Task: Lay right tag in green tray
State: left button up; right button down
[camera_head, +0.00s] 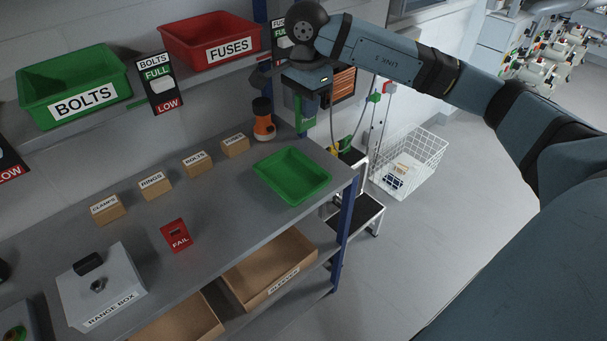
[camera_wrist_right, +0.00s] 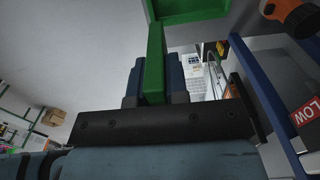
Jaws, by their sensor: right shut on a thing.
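The green tray (camera_head: 292,177) lies empty on the right end of the grey bench. A flat green tag (camera_head: 306,114) hangs upright below my right gripper (camera_head: 307,97), behind the tray's far edge and above the bench. In the right wrist view the green tag (camera_wrist_right: 154,65) is edge-on between the blue fingers of my right gripper (camera_wrist_right: 156,85), which is shut on it. A red FAIL tag (camera_head: 177,235) stands on the bench. My left gripper is not in view.
An orange and black bottle (camera_head: 264,122) stands left of the held tag. Several small cardboard boxes (camera_head: 197,163) line the back of the bench. The RANGE BOX (camera_head: 101,285) is at front left. A shelf with a green BOLTS bin (camera_head: 70,82) and red FUSES bin (camera_head: 208,38) runs above.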

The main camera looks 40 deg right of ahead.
jog(key=shift+d+f, duration=0.1)
jog(key=shift+f, duration=0.1)
notch_tip(320, 180, down, 20)
jog(key=shift+r+b, duration=0.15)
jog(key=shift+b, duration=0.15)
jog(key=shift+f, duration=0.2)
jog(key=c, duration=1.1)
grip_release()
jog(key=shift+r, duration=0.1)
jog(key=shift+r, duration=0.1)
